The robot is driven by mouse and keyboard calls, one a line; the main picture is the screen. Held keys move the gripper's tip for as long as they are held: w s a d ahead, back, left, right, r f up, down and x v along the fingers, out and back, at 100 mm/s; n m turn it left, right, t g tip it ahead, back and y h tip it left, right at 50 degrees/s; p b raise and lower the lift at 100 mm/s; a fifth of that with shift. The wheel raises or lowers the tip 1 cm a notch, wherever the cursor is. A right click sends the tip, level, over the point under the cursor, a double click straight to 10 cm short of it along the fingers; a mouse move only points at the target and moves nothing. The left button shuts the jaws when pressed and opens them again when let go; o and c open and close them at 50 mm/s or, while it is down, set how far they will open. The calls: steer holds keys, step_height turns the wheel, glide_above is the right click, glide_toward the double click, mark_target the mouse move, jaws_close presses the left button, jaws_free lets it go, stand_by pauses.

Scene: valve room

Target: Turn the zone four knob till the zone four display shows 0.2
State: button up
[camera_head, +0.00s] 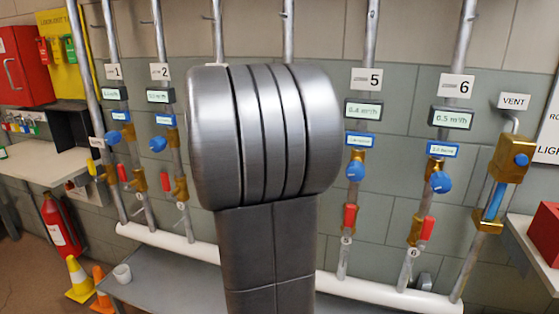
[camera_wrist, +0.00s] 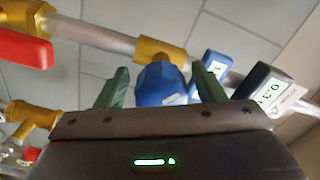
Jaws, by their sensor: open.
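In the wrist view a blue knob (camera_wrist: 160,84) sits on a brass valve body (camera_wrist: 158,52) on a silver pipe. My gripper (camera_wrist: 161,78) has its two green fingers apart, one on each side of the knob. I cannot tell whether either finger touches it. A dark display (camera_wrist: 266,88) stands tilted at the right; its rotated, partly cut digits are hard to read. A blue-framed label (camera_wrist: 216,68) is beside it. In the head view my arm hides the zone three and zone four knobs and displays, so the wrist view's zone number is not confirmed.
A red handle (camera_wrist: 24,48) is at upper left in the wrist view. In the head view, zone 5 knob (camera_head: 355,171) and zone 6 knob (camera_head: 440,182) are right of my arm, zone 2 knob (camera_head: 158,144) left. A grey bench (camera_head: 170,285) lies below the pipes.

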steer(key=p+v, duration=0.1)
steer(key=v, duration=1.2)
steer(key=shift+s, duration=0.1)
steer(key=b+x, duration=0.1)
steer(key=x, duration=1.2)
steer(key=shift+w+d, duration=0.1)
steer(key=shift+w, duration=0.3)
